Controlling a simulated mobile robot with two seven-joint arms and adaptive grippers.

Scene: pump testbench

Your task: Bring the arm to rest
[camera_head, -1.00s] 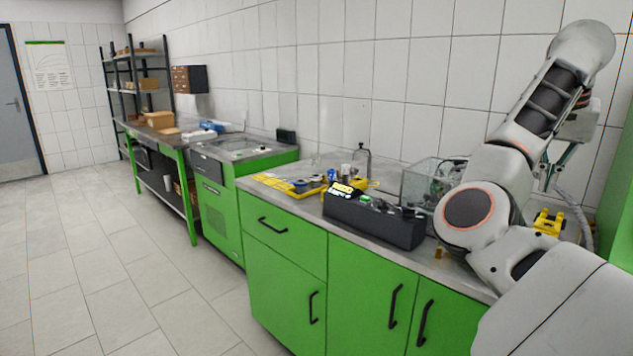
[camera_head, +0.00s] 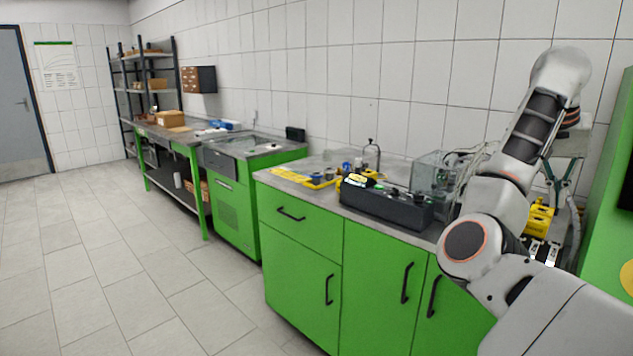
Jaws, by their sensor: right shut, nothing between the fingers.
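My right arm comes in from the lower right. It rises to a bent elbow at the upper right, and its far part hangs down behind the upper links. My right gripper (camera_head: 560,192) is small and partly hidden behind the arm. Its dark fingers point down, shut and empty, in front of the tiled wall and above the right end of the green bench (camera_head: 385,285). I cannot tell how far its fingertips are from the bench. My left gripper is out of view.
A yellow part (camera_head: 540,218) is beyond my arm. A green cabinet (camera_head: 612,200) stands close at the right. The tiled floor (camera_head: 120,265) at left is clear.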

